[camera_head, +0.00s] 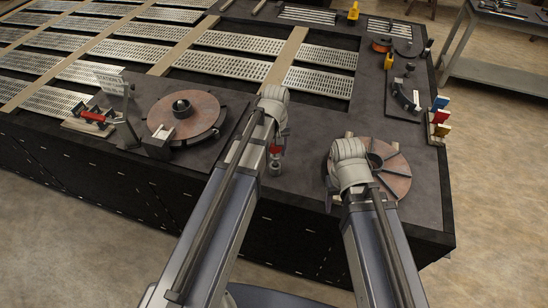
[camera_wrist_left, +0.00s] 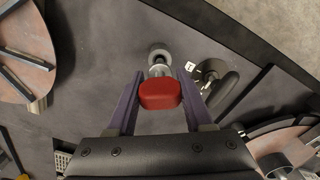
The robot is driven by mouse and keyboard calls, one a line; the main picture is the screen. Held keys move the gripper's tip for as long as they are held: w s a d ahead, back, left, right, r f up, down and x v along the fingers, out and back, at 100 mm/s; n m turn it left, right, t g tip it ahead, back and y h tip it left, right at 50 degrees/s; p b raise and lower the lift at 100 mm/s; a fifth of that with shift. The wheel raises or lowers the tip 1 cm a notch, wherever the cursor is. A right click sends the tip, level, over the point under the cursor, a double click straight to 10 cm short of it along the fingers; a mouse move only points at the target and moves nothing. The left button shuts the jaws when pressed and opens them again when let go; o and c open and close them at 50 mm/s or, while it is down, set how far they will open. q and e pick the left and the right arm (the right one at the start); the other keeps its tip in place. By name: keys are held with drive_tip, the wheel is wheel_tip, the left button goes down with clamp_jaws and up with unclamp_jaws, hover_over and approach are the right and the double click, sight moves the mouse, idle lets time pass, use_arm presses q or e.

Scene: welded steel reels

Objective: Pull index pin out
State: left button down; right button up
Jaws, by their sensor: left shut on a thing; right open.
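The index pin has a red knob (camera_wrist_left: 160,95) on a steel shaft, and the knob also shows in the head view (camera_head: 275,149). My left gripper (camera_head: 276,142) is shut on the knob, with one finger on each side of it in the left wrist view. Below the knob is a round steel base (camera_head: 275,168), which also shows in the left wrist view (camera_wrist_left: 159,55). I cannot tell how deep the shaft sits. My right gripper (camera_head: 331,186) is open at the left edge of the right reel (camera_head: 396,170); the arm hides part of it.
Another reel (camera_head: 186,112) lies on the left of the dark table (camera_head: 236,160), beside a fixture with a red clamp (camera_head: 94,117). Slotted plates (camera_head: 230,65) fill the back. Coloured blocks (camera_head: 440,115) sit on the right edge.

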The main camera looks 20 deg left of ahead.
use_arm(q)
drive_tip(key=shift+r+p, duration=3.9)
drive_tip(key=shift+r, duration=0.2)
